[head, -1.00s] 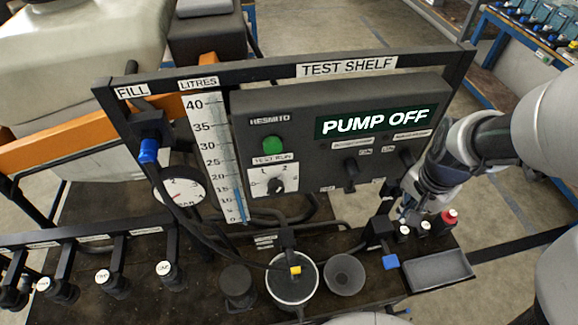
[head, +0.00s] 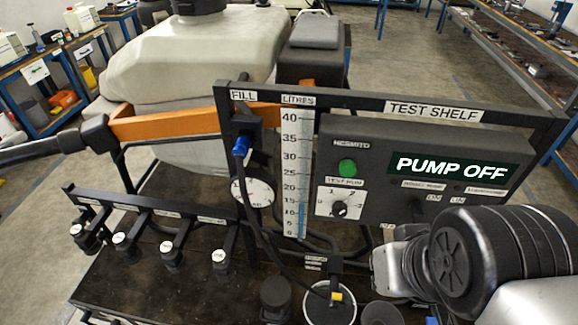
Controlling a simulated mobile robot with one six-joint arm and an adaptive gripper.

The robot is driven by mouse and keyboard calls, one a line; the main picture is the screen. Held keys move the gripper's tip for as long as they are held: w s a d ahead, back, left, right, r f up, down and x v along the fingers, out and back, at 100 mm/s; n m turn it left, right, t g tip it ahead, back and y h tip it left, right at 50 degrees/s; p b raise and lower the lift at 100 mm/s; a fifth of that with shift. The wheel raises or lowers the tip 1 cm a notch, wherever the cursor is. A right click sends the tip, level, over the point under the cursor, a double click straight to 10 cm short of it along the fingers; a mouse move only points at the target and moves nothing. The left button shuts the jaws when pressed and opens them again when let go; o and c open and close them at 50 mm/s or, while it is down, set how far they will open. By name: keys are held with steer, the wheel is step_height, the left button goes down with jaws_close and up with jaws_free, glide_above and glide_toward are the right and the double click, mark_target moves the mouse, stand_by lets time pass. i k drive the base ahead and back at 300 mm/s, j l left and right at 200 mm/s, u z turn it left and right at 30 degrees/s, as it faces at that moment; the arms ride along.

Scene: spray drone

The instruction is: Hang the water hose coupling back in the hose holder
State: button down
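A blue coupling (head: 241,146) sits at the black bracket under the FILL label (head: 243,95), at the left end of the test shelf frame. A black hose runs down from that area past the round gauge (head: 252,192). A yellow-tipped black fitting (head: 336,297) stands over a round, light-rimmed vessel (head: 330,318) at the bottom. I cannot tell which bracket is the hose holder. My arm fills the lower right. My gripper's fingers are not visible, so I cannot see whether they hold anything.
The control panel (head: 385,150) reads PUMP OFF. A litre scale (head: 292,160) stands left of it. Several black holders with white-capped pieces (head: 172,250) line the front left. A large pale tank (head: 200,60) stands behind.

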mark_target(242, 146)
steer(key=z, duration=1.25)
steer(key=u, duration=2.15)
steer(key=k+j, duration=0.1)
steer(key=j, duration=0.25)
steer(key=k+j, duration=0.1)
steer(key=j, duration=0.2)
steer(key=k+j, duration=0.1)
steer(key=j, duration=0.25)
steer(key=z, duration=0.05)
